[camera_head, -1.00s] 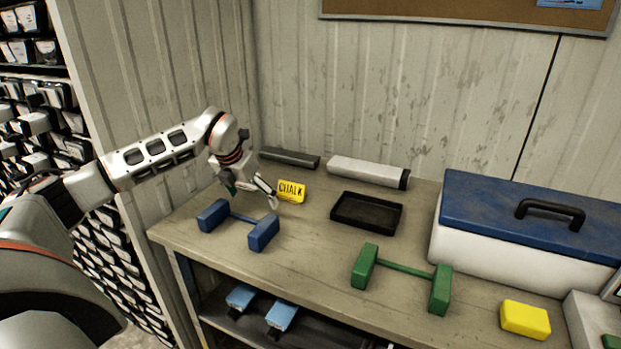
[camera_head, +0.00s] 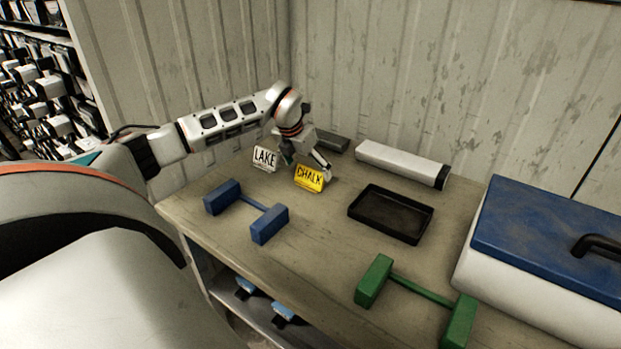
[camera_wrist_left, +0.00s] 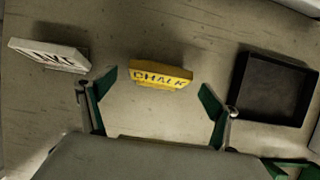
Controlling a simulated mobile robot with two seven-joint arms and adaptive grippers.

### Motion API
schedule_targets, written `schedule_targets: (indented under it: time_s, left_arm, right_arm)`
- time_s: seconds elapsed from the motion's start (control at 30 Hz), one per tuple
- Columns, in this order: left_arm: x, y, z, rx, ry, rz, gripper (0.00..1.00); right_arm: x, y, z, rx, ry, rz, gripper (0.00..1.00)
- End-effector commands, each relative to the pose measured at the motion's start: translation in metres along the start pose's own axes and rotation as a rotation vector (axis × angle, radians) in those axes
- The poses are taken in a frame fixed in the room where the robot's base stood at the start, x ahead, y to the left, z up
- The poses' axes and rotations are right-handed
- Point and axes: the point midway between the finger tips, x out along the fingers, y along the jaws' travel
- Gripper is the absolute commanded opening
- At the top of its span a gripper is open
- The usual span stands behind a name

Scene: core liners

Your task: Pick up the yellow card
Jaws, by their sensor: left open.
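The yellow card (camera_head: 310,177), marked CHALK, stands on the workbench toward its left end. My right gripper is not in view.
A black tray (camera_head: 391,214) lies right of the yellow card. A blue bar-shaped piece (camera_head: 246,209) and a green one (camera_head: 417,297) are nearer the front.

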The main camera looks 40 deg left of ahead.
Motion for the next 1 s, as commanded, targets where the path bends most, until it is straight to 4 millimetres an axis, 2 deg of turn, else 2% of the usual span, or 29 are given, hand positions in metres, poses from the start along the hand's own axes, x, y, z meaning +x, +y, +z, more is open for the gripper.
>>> schedule_targets:
  time_s: [0.1,0.2,0.47,0.5,0.63,0.67,1.0]
  left_arm:
    - [0.018,-0.001,0.000,-0.001,0.002,0.000,0.89]
    - [0.027,-0.001,0.001,-0.001,0.000,-0.001,0.89]
    - [0.030,0.000,0.001,0.000,-0.001,0.001,0.89]
    - [0.030,0.000,0.001,0.000,-0.001,0.000,0.86]
    - [0.030,0.000,0.001,0.000,-0.001,0.000,0.53]
    - [0.030,0.000,0.001,0.000,-0.001,0.000,0.48]
    - [0.029,0.000,0.002,0.000,-0.001,0.001,0.47]
  right_arm:
    - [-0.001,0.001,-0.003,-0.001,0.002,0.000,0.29]
    - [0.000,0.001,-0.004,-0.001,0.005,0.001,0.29]
    - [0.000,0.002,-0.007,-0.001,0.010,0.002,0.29]
    - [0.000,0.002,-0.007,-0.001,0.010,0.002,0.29]
    - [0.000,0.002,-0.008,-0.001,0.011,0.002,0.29]
    - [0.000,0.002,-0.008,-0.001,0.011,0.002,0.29]
    - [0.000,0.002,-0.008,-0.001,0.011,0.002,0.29]
